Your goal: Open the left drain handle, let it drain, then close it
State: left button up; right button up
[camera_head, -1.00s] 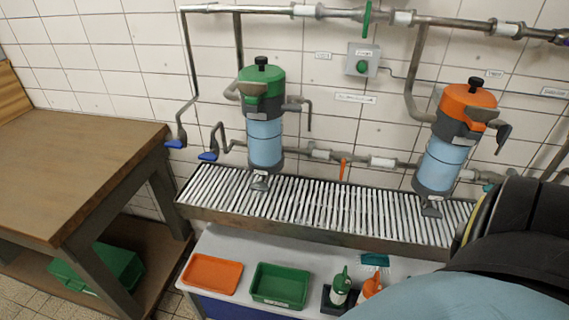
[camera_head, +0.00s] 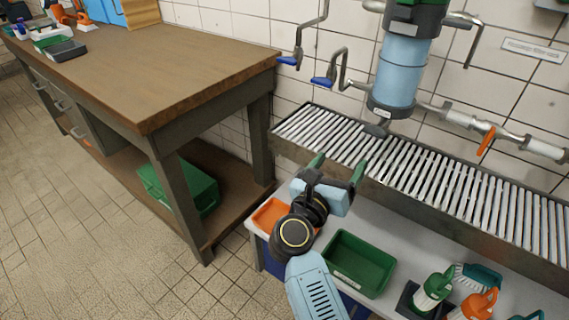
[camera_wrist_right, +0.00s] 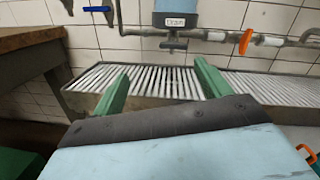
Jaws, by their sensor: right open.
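The left filter housing (camera_head: 401,72) is a blue cylinder with a dark grey top, cut off by the upper edge of the head view. Its drain handle (camera_head: 376,130) is a small grey fitting at the bottom, just above the slatted trough. In the right wrist view the drain handle (camera_wrist_right: 173,46) is a grey crosspiece below a "Drain" label (camera_wrist_right: 176,21). My right gripper (camera_head: 337,167) is open and empty, with green fingers pointing toward the trough, in front of and below the handle and apart from it. My left gripper is out of view.
The slatted trough (camera_head: 440,190) runs along the wall. Two blue-handled valves (camera_head: 322,82) and an orange lever (camera_head: 486,141) are on nearby pipes. A wooden workbench (camera_head: 150,75) stands left.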

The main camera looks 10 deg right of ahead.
aim_at(373, 133)
jog(key=w+d+m, duration=0.1)
jog(key=w+d, duration=0.1)
jog(key=d, duration=0.1)
jog(key=w+d+m+g+b, duration=0.1)
jog(key=w+d, duration=0.2)
jog(key=d, duration=0.1)
jog(key=w+d+r+m, duration=0.1)
jog(key=w+d+m, duration=0.1)
jog(key=d, duration=0.2)
jog(key=shift+w+d+g+h+b, duration=0.25)
jog(key=shift+w+g+h+b, duration=0.05)
jog(key=shift+w+b, duration=0.1)
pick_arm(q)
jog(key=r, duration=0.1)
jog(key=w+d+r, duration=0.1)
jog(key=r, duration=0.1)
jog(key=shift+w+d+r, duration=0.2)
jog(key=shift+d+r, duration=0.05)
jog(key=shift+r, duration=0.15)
pick_arm(e)
jog(key=c, duration=1)
